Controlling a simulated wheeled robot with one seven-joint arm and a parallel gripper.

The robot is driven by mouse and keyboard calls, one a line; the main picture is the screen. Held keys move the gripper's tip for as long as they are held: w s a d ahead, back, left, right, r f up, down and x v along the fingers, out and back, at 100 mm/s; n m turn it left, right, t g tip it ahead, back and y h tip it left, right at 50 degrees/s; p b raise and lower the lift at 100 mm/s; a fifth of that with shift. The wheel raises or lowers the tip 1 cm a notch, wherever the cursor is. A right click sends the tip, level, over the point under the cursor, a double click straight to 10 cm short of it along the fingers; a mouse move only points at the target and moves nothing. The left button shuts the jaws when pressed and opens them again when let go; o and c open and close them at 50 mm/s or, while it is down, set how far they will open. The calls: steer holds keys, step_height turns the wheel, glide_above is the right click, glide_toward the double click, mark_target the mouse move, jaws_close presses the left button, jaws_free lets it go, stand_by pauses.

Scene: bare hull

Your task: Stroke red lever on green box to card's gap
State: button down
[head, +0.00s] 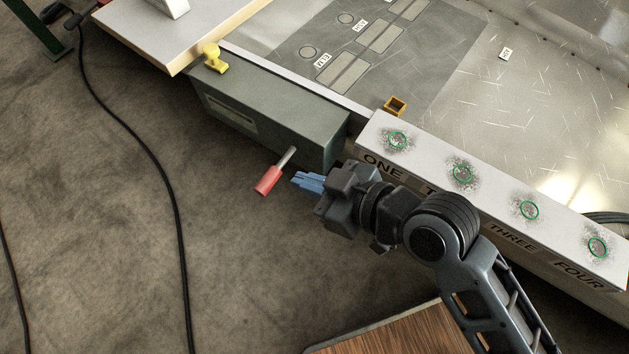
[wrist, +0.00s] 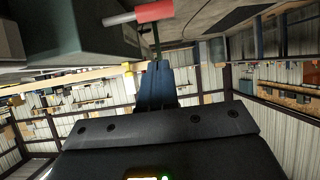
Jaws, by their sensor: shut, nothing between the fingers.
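The green box (head: 270,122) is a dark grey-green housing fixed along the near edge of the metal table. Its lever, a metal rod with a red grip (head: 268,180), sticks out from the box's near face toward the lower left. My gripper (head: 297,181) has blue fingers, shut and empty, just right of the red grip, with a small gap seen in the head view. In the wrist view the red grip (wrist: 154,12) lies beyond the blue fingertips (wrist: 156,66), and the box (wrist: 85,28) is at the upper left. I cannot make out the card or its gap.
A white block with green rings (head: 430,160), labelled ONE to FOUR, stands right of the box. A yellow knob (head: 214,58) and a small orange-brown square piece (head: 395,106) are near the box. A black cable (head: 150,150) crosses the floor. Wooden board (head: 400,332) lies below.

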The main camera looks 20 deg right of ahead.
glide_above(270, 184)
steer(key=s+d, duration=0.2)
step_height(270, 184, down, 3)
steer(key=shift+w+a+f+b, duration=0.15)
steer(key=shift+f+b, duration=0.3)
steer(key=shift+f, duration=0.55)
steer(key=shift+w+a+f+b, duration=0.1)
steer(key=shift+w+f+b, duration=0.25)
steer(key=shift+f, duration=0.65)
steer(key=shift+s, duration=0.15)
steer(key=shift+s+a+f+n+t+h, duration=0.1)
steer(key=shift+f+n+t+h, duration=0.15)
steer(key=shift+f, duration=0.15)
steer(key=shift+s+a+f+n+t+h, duration=0.15)
steer(key=shift+f+n, duration=0.1)
steer(key=shift+f, duration=0.15)
steer(key=shift+f+n+t+h, duration=0.35)
steer(key=shift+f+n, duration=0.2)
steer(key=shift+f, duration=0.4)
steer(key=shift+f+n+t+h, duration=0.35)
steer(key=shift+f+n, duration=0.2)
steer(key=shift+f, duration=0.35)
steer(key=shift+d+f, duration=0.1)
steer(key=shift+f, duration=0.05)
